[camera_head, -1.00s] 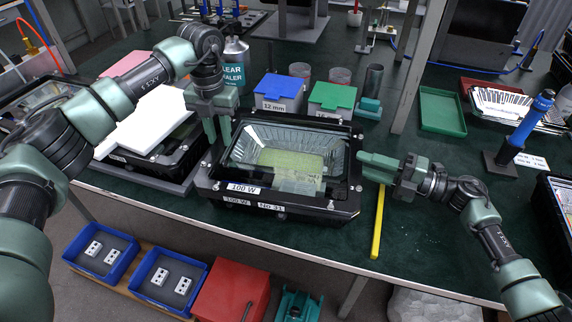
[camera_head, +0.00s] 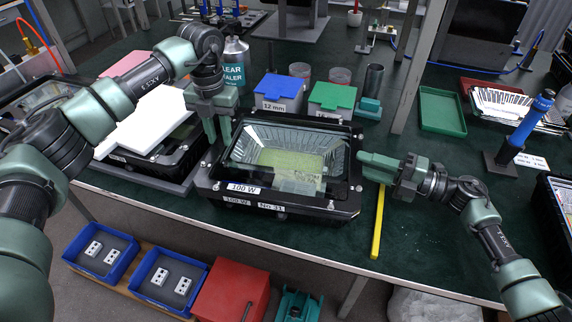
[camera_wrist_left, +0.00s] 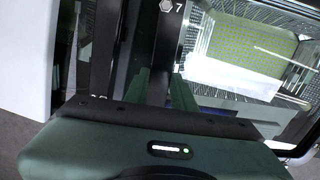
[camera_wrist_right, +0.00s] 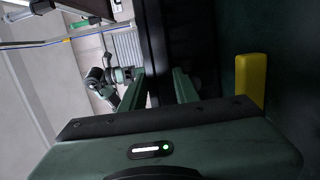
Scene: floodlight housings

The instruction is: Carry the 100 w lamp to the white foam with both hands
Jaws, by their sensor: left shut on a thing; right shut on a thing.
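The 100 W lamp (camera_head: 290,198), a black housing with a glass front and a yellow-green LED panel, sits at the middle front of the green table. It also shows in the left wrist view (camera_wrist_left: 245,50). My left gripper (camera_head: 219,135) is shut on the lamp's left rim. My right gripper (camera_head: 364,168) is shut on its right rim; the dark rim shows between the fingers in the right wrist view (camera_wrist_right: 158,60). The white foam (camera_head: 150,122) lies to the left of the lamp, over a dark housing, partly hidden by my left arm.
A blue-lidded box (camera_head: 279,90), a green-lidded box (camera_head: 333,100) and a sealer bottle (camera_head: 235,60) stand behind the lamp. A yellow bar (camera_head: 378,225) lies at its right. A green tray (camera_head: 441,112) is further right. The table's front edge is close to the lamp.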

